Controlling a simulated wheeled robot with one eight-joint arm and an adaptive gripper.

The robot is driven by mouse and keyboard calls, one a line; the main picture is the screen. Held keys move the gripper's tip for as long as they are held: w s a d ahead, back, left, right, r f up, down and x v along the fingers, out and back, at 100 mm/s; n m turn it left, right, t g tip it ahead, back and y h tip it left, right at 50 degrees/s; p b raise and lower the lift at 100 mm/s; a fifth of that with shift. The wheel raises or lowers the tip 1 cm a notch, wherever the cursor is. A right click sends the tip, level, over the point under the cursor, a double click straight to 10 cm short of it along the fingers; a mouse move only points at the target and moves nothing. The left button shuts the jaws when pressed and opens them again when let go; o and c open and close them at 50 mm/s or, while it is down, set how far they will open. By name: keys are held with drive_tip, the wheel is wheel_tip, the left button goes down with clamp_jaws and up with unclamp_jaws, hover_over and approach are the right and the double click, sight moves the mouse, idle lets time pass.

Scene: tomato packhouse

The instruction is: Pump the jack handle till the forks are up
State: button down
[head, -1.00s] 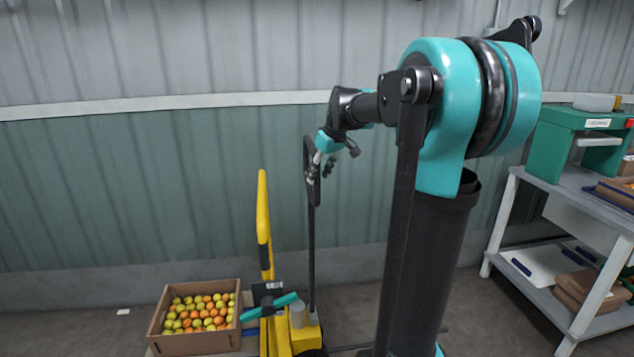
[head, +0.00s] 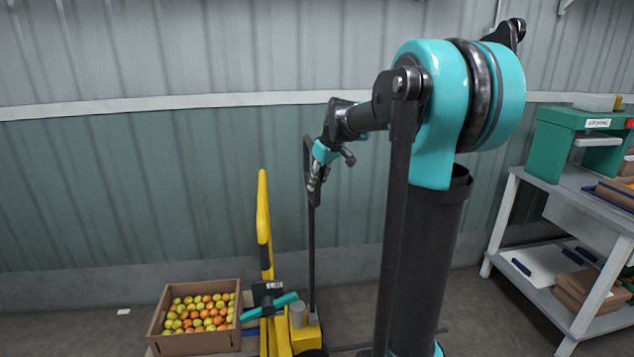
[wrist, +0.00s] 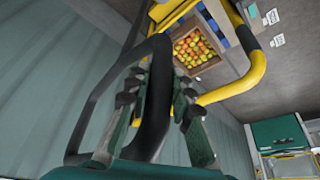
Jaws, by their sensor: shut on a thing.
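The jack handle (head: 312,260) is a dark upright bar with a loop at its top, standing nearly vertical at the jack's right side. My gripper (head: 314,190) is shut on the loop of the handle. In the wrist view my gripper (wrist: 150,110) has its fingers on both sides of the dark loop (wrist: 156,85). The yellow pallet jack (head: 277,335) has a tall yellow guard bar (head: 263,215) left of the handle. The forks are mostly hidden, and their height cannot be told.
A wooden crate of tomatoes (head: 164,338) sits left of the jack, apparently on its load. A metal shelf table (head: 507,215) with a green machine (head: 565,145) stands at the right. A corrugated wall (head: 120,200) closes off the back. Floor between jack and table is partly clear.

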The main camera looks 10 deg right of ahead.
drive_tip(key=d+f+y, duration=0.2)
drive_tip(key=d, duration=1.2)
drive_tip(key=d+f+y, duration=0.2)
drive_tip(key=d+f, duration=0.1)
drive_tip(key=d, duration=1.1)
drive_tip(key=shift+d+f+m, duration=0.2)
drive_tip(key=shift+f+m, duration=0.1)
drive_tip(key=shift+m, duration=0.1)
drive_tip(key=c, duration=1.3)
unclamp_jaws()
drive_tip(key=v, duration=1.2)
drive_tip(key=shift+s+d+f, duration=0.15)
drive_tip(key=shift+s, duration=0.05)
